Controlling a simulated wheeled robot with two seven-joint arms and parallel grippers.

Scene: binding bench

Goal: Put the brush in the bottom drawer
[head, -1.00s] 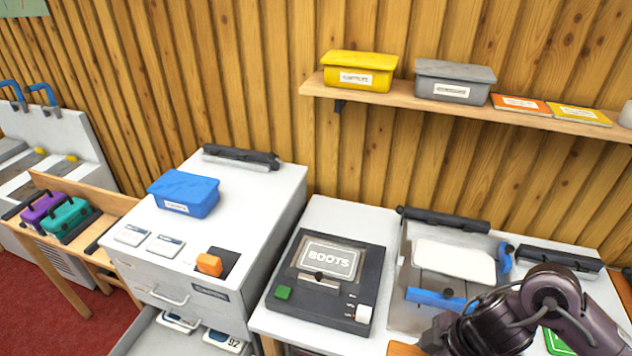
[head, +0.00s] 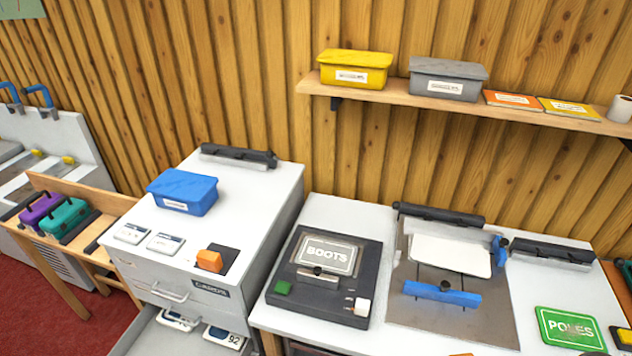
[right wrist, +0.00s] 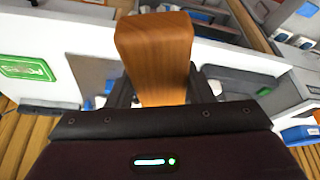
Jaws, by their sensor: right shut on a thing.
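In the right wrist view a smooth brown wooden piece (right wrist: 154,48) stands between the dark fingers of my right gripper (right wrist: 160,88), which is shut on it. It looks like the wooden part of the brush; no bristles show. In the head view an open drawer (head: 150,338) juts out at the lower left, beneath a shut drawer with a handle (head: 170,293) in the white cabinet (head: 262,190). Numbered cards lie in the open drawer. Its lower part is cut off, so I cannot tell whether it is the bottom one. My left gripper is out of view.
A blue box (head: 182,190) sits on the cabinet top. Right of it are a dark BOOTS device (head: 325,278), a grey plate with a blue bar (head: 442,293) and a green sign (head: 570,328). A shelf (head: 450,103) above holds boxes.

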